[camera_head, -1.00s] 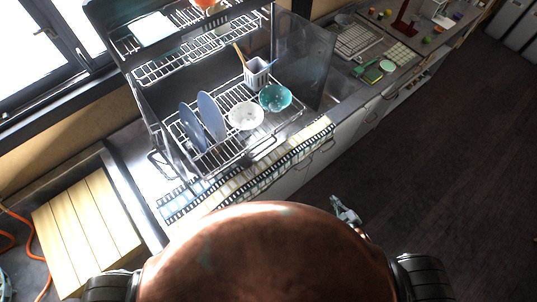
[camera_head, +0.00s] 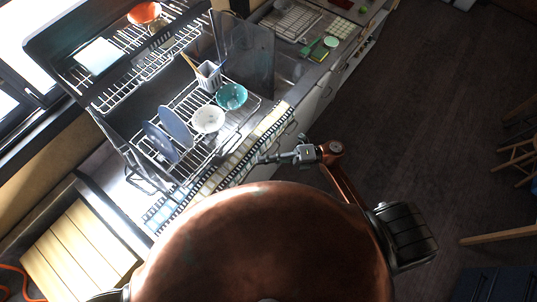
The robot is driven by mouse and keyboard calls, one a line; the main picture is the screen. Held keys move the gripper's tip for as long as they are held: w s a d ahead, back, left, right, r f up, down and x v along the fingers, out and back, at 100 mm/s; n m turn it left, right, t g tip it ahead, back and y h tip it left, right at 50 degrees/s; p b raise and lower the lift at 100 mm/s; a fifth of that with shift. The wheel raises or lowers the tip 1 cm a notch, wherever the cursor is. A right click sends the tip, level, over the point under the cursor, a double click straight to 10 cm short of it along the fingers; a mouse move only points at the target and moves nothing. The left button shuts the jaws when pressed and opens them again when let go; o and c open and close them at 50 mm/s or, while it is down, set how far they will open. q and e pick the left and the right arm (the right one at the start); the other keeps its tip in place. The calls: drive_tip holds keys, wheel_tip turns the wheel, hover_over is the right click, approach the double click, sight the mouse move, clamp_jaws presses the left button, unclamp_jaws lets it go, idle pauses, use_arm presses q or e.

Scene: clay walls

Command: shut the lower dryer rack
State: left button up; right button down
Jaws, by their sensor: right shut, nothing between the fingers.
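The lower dryer rack (camera_head: 196,150) is a wire rack pulled forward out of the dark dryer cabinet, over the counter. It carries blue plates (camera_head: 174,128) standing at its left, a white bowl (camera_head: 208,119), a teal bowl (camera_head: 231,96) and a white utensil basket (camera_head: 209,75). My right gripper (camera_head: 262,159) is shut and empty. It points left, in front of the rack's front edge near the counter's edge; whether it touches the rack, I cannot tell. My left gripper is not in view.
The upper rack (camera_head: 150,62) holds a white tray (camera_head: 98,57) and an orange bowl (camera_head: 144,12). A clear door panel (camera_head: 246,52) stands open at right. A slatted wooden top (camera_head: 78,252) is at lower left. Dark floor at right is clear, with wooden furniture (camera_head: 520,160) at its far edge.

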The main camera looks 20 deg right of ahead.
use_arm(q)
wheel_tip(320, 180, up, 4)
drive_tip(key=p, duration=0.3)
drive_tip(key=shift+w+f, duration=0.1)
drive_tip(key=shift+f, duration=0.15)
use_arm(e)
drive_tip(key=w+a+r, duration=0.1)
drive_tip(key=w+a, duration=0.3)
drive_tip(key=a, duration=0.3)
drive_tip(key=shift+a+r, duration=0.2)
drive_tip(key=shift+a, duration=0.15)
